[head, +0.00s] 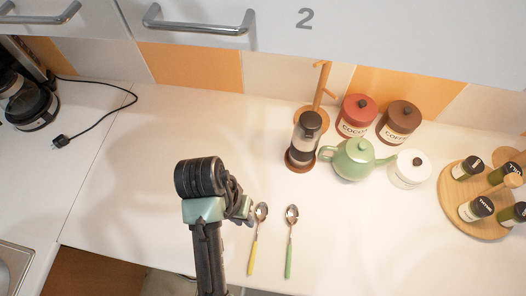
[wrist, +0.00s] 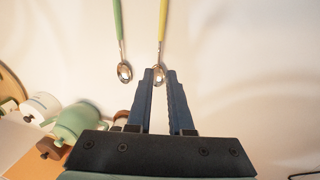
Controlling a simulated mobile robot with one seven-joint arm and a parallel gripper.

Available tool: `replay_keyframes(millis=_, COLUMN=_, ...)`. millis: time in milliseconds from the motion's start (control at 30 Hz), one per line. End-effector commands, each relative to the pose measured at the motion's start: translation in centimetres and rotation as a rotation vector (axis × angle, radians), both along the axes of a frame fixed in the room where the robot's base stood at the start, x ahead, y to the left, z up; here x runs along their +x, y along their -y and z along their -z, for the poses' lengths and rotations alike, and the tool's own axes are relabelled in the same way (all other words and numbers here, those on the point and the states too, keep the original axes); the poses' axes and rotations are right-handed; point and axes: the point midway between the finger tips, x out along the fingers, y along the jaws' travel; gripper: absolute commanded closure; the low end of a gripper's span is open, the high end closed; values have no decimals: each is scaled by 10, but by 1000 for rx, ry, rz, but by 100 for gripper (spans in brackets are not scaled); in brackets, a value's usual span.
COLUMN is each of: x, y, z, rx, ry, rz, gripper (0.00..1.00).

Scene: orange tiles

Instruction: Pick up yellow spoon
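The yellow spoon (head: 254,243) lies on the white counter in the head view, its metal bowl toward the wall and its yellow handle toward the front edge. In the wrist view the yellow spoon (wrist: 164,22) has its bowl just beyond and partly behind the fingertips. My gripper (wrist: 160,72) is open a little, with a gap between its two fingers and nothing seen held. In the head view my gripper (head: 246,207) is just left of the spoon's bowl. Whether the fingers touch the spoon cannot be told.
A green-handled spoon (head: 290,243) lies close to the right of the yellow one. A French press (head: 303,142), green teapot (head: 355,160), white jar (head: 409,170), red and brown canisters and a round wooden spice rack (head: 452,205) stand behind and right.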

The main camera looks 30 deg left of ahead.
Motion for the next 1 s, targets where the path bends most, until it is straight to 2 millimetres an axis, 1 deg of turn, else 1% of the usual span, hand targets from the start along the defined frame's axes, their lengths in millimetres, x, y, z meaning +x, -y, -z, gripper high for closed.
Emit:
replay_keyframes(millis=33, x=0, y=1, z=14, rx=0, ry=-1, rz=0, gripper=81)
replay_keyframes(millis=100, x=1, y=3, z=24, rx=0, ry=0, rz=0, gripper=81)
replay_keyframes(millis=167, x=0, y=6, z=29, rx=-2, ry=-5, rz=1, gripper=81)
replay_keyframes(millis=300, x=2, y=11, z=53, rx=-2, ry=-4, rz=1, gripper=81)
replay_keyframes(millis=400, x=3, y=13, z=63, rx=0, ry=-2, rz=0, gripper=81)
replay_keyframes(millis=567, x=3, y=15, z=71, rx=0, ry=-2, rz=0, gripper=81)
replay_keyframes(millis=667, x=4, y=18, z=82, rx=-1, ry=-4, rz=2, gripper=81)
replay_keyframes(millis=833, x=6, y=22, z=106, rx=0, ry=-2, rz=1, gripper=81)
replay_keyframes(millis=900, x=6, y=23, z=113, rx=1, ry=-1, rz=1, gripper=81)
replay_keyframes(millis=1000, x=6, y=24, z=118, rx=1, ry=0, rz=1, gripper=81)
